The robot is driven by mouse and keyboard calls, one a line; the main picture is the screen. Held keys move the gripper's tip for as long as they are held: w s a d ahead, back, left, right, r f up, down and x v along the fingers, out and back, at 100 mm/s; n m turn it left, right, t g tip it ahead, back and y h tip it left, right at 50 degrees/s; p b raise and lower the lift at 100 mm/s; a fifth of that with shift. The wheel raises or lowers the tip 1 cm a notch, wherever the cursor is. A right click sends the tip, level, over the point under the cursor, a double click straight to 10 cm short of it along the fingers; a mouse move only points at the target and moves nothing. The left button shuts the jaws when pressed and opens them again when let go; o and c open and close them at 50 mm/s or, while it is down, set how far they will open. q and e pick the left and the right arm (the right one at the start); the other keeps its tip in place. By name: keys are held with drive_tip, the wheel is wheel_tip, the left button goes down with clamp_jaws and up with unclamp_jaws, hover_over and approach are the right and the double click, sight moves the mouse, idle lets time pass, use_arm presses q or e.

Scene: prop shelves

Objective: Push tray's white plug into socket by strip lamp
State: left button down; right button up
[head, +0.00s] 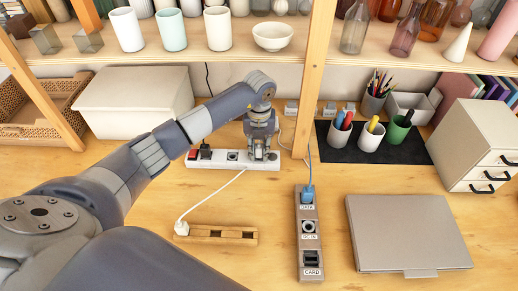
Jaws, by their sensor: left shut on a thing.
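The wooden tray (231,240) lies on the table below the strip, with dark slots in its top. A small white block (182,228) is at the tray's left end, and a white cord (213,198) runs from it up to the strip near my gripper. The white power strip (220,163) has a red part (193,154) at its left end, a black plug beside it, and a round socket (232,155) showing bare. My left gripper (261,156) points down at the strip's right end, shut on what seems the white plug, mostly hidden by the fingers. My right gripper is not seen.
A grey panel (309,240) with a blue plug stands right of the tray, and a closed silver laptop-like case (410,233) lies beyond it. Pen cups on a dark mat, a drawer box (470,140) and a shelf post (316,75) stand behind.

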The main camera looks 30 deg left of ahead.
sight(259, 145)
use_arm(q)
drive_tip(key=shift+s+f+b, duration=0.15)
drive_tip(key=shift+f+b, duration=0.2)
drive_tip(key=shift+f, duration=0.2)
idle(1.5)
drive_tip(key=c, duration=1.3)
unclamp_jaws()
drive_tip(key=shift+c, duration=0.2)
drive_tip(key=shift+r, duration=0.45)
wheel_tip(259, 145, up, 11)
drive_tip(key=shift+r, duration=0.1)
